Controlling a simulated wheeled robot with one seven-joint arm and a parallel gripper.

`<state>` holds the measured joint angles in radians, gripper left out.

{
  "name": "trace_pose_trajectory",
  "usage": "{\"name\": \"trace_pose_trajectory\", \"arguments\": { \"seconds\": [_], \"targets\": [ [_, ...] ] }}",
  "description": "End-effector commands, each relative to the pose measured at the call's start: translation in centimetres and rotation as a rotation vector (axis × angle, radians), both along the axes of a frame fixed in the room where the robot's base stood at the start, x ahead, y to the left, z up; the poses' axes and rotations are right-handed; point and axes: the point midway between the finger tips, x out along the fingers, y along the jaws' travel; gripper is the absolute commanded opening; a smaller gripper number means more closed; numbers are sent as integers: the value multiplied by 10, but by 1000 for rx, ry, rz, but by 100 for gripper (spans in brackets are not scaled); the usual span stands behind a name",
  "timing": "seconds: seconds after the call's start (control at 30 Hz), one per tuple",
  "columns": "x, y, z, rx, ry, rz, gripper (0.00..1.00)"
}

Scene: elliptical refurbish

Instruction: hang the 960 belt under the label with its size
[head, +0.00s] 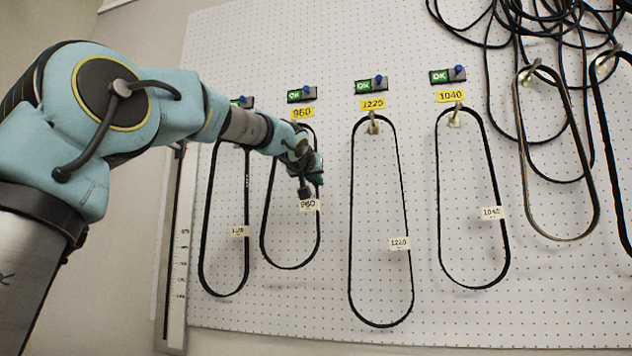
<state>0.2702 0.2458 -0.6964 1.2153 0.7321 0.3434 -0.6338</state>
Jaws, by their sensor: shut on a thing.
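The 960 belt (290,268) is a black loop on the white pegboard, directly below the yellow 960 label (302,112). It hangs long and narrow, its bottom free. A small pale tag reading 960 (310,205) is on its right side. My gripper (308,185) is at the right strand of this belt, just above the tag, and is shut on it. My arm comes in from the left and covers part of the belt's upper left. The belt's top passes close under the label; whether it rests on a hook there is hard to tell.
More belts hang on hooks: one at left (201,245) with its label hidden by my arm, one under a 1220-like label (373,103), and one under the 1040 label (451,96). Green OK lights (301,94) sit above labels. Tangled belts (560,25) hang upper right. A ruler (178,270) stands left.

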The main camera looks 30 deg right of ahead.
Motion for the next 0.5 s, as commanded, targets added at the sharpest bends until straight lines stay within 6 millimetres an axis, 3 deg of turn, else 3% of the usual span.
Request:
{"name": "trace_pose_trajectory", "arguments": {
  "seconds": [0.4, 0.43, 0.5],
  "targets": [
    [-1, -1, -1, 1, 2, -1, 0],
    [-1, -1, -1, 1, 2, -1, 9],
    [-1, -1, -1, 1, 2, -1, 17]
  ]
}}
